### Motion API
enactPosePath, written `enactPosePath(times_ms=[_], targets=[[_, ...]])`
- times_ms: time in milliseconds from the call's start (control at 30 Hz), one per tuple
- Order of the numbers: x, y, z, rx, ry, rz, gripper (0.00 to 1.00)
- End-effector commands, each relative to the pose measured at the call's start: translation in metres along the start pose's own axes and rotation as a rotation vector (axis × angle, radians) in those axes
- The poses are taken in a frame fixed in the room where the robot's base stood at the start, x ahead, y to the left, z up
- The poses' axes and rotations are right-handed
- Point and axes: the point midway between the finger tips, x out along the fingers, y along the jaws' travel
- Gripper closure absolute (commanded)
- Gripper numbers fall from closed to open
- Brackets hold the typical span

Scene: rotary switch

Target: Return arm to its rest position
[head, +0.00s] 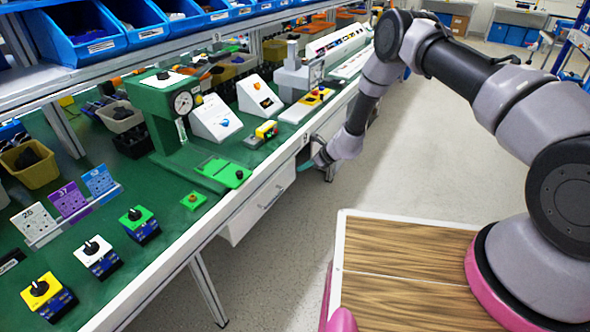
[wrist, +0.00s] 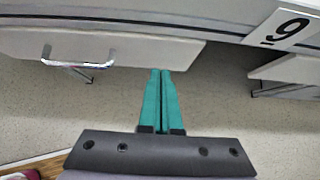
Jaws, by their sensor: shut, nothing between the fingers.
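My gripper (head: 306,166) is at the front edge of the workbench, close to the drawer under the bench top. In the wrist view my gripper (wrist: 160,74) shows two teal fingers pressed together with nothing between them. My arm reaches from its base at the right over the aisle, bent down at the elbow, toward the bench front. The rotary switches stand on the green bench top at the lower left: a yellow one (head: 45,297), a white one (head: 98,258) and a green one (head: 139,225). My gripper is well apart from them.
A drawer with a metal handle (wrist: 78,64) is left of the fingers in the wrist view. A number plate (wrist: 284,27) is on the bench edge. Blue bins (head: 85,35) fill the shelf above. The aisle floor (head: 275,260) is clear beside the wooden top (head: 405,290).

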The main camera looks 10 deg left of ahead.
Motion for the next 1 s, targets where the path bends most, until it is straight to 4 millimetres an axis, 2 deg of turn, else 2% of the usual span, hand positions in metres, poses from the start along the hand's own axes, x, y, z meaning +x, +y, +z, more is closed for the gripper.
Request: enactPosePath(times_ms=[300, 533, 633, 767, 900, 1000], targets=[[-0.058, -0.002, -0.002, 0.002, 0.003, -0.003, 1.00], [-0.083, -0.002, -0.002, 0.000, 0.004, -0.002, 1.00], [-0.095, -0.005, 0.008, -0.021, -0.005, -0.003, 1.00], [-0.133, -0.017, 0.048, -0.116, -0.036, 0.002, 1.00], [-0.201, -0.028, 0.105, -0.284, -0.074, 0.009, 1.00], [-0.254, -0.029, 0.139, -0.412, -0.088, 0.011, 1.00]])
